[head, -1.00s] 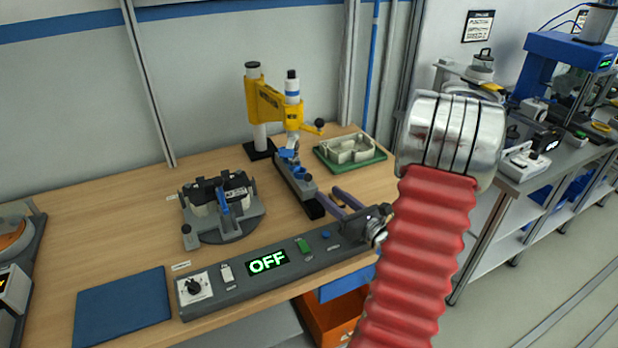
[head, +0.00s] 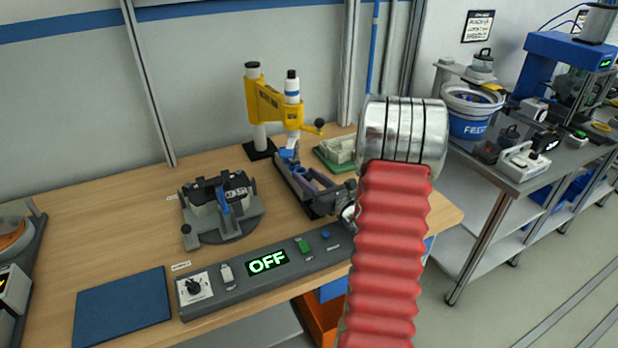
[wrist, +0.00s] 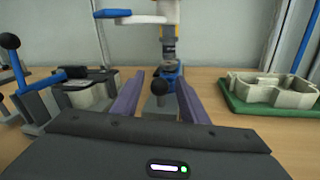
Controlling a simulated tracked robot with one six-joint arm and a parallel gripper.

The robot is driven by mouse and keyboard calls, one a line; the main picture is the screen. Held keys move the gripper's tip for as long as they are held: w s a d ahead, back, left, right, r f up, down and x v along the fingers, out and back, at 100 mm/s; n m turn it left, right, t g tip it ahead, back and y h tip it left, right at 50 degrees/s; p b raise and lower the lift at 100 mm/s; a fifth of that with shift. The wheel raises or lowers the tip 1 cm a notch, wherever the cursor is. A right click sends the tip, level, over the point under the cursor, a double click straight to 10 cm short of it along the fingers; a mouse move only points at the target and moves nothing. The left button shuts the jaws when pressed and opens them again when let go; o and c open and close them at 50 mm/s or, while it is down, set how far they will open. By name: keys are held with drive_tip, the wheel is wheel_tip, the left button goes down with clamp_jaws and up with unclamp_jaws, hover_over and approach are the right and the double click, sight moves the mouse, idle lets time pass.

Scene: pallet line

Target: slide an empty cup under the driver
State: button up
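The driver (head: 276,104) is a yellow press with white posts at the back of the bench; its lower end also shows in the wrist view (wrist: 168,45). Below it runs a dark grey slide (head: 296,184) with blue parts. In the wrist view a black ball knob (wrist: 159,87) stands on the slide, with a blue piece (wrist: 173,81) behind it. I cannot tell whether a cup there is empty. My gripper (head: 306,173) has purple fingers, open, one on each side of the knob in the wrist view (wrist: 160,76). My arm hides part of the slide's near end.
A green tray with a pale casting (head: 338,150) is right of the slide. A grey clamp fixture (head: 221,205) stands left. A blue mat (head: 123,306) is at front left. Bare wood lies between.

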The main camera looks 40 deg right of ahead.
drive_tip(key=shift+c, duration=0.2)
clamp_jaws()
idle(0.4)
